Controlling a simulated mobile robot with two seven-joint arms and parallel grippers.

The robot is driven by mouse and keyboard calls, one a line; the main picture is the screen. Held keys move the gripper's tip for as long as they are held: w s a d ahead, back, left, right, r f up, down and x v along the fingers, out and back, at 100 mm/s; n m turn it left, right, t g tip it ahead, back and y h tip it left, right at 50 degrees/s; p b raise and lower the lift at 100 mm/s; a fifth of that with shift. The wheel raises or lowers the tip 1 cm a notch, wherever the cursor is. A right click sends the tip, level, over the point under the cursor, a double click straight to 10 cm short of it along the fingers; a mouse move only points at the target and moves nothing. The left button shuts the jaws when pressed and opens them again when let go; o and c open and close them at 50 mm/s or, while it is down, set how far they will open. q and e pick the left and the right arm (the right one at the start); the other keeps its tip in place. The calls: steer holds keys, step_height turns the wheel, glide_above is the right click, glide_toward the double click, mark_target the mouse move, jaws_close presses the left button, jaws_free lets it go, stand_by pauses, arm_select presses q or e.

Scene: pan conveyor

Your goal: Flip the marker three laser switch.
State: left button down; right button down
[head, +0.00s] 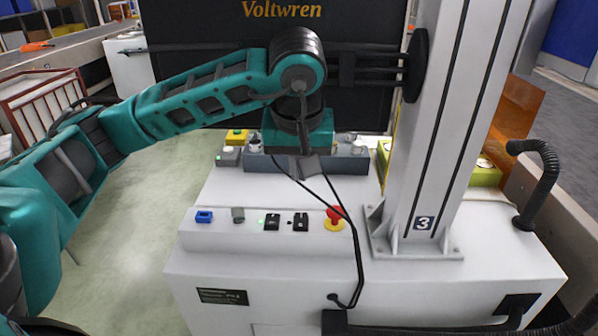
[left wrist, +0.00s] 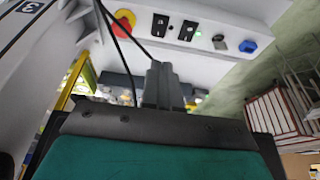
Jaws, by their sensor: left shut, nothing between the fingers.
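The marker with a "3" plate (head: 424,223) on its white column has a sloped control panel (head: 190,240) at its front. Two small black switches sit there, a left one (head: 271,222) with a lit green lamp beside it and a right one (head: 300,222) with no visible light. Their labels are too small to tell which is the laser switch. Both switches show in the left wrist view, the lit one (left wrist: 188,30) and the other (left wrist: 160,24). My left gripper (head: 309,172) is shut and empty, above and behind the panel, apart from the switches. My right gripper is out of view.
A red emergency stop on yellow (head: 335,217) is right of the switches. A grey knob (head: 238,214) and a blue button (head: 204,216) are left. A black cable (head: 350,240) hangs across the panel. A grey fixture (head: 345,165) stands behind my gripper, with the column right.

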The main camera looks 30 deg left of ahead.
arm_select(q)
steer(key=shift+w+a+r, duration=0.15)
steer(key=shift+w+a, duration=0.1)
steer(key=shift+w, duration=0.5)
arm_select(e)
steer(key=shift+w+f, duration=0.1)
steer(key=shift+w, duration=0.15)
arm_select(q)
steer(key=b, duration=0.2)
glide_toward(301, 214)
steer(key=x, duration=0.5)
steer(key=shift+w+a+f, duration=0.1)
steer(key=shift+w+f, duration=0.05)
steer(key=shift+f, duration=0.1)
steer(key=shift+w+f, duration=0.1)
steer(key=shift+f, duration=0.4)
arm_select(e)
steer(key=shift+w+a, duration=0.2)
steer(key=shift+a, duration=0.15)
